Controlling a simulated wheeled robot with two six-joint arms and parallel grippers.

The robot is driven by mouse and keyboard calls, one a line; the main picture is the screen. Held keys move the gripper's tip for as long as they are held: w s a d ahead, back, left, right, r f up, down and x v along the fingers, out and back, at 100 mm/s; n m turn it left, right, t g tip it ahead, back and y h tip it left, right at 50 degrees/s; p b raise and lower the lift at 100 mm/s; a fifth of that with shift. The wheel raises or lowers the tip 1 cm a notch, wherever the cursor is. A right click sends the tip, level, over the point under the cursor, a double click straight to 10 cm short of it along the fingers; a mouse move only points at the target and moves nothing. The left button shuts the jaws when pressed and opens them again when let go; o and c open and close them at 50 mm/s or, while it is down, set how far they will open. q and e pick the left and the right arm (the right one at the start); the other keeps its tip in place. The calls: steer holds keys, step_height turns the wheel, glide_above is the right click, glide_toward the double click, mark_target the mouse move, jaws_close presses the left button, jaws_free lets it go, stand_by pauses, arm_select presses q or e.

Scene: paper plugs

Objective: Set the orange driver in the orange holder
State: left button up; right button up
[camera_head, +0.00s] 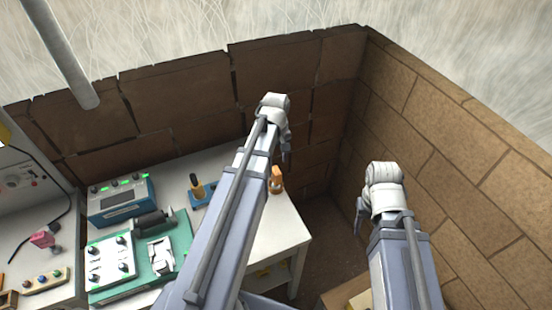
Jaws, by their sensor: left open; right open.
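An orange upright piece (277,181) stands near the back right of the white table, just right of my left arm. It is small and partly hidden, so I cannot tell whether it is the orange holder, the orange driver or both. A yellow-and-black handled tool (196,186) stands at a blue base (203,199) left of my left arm. My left gripper (287,152) is open, above and beyond the orange piece and apart from it. My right gripper (359,218) is open and empty, off the table's right side near the brick wall.
The white table (283,232) has free room at its front right. A green board (180,233) with white parts and a blue instrument box (121,201) stand to the left. A pink item (42,239) lies at far left. Brick walls close off the back and right.

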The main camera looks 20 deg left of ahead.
arm_select(q)
step_height(320, 180, up, 6)
steer(key=p, duration=0.5)
steer(key=s+d+m, duration=0.6)
steer(key=d, duration=0.4)
steer(key=s+d+m+y, duration=0.1)
steer(key=s+d+m, duration=0.6)
steer(key=d, duration=0.4)
steer(key=shift+r, duration=0.15)
steer(key=shift+w, duration=0.1)
step_height(320, 180, down, 10)
steer(key=b, duration=1)
steer(key=shift+f, duration=0.2)
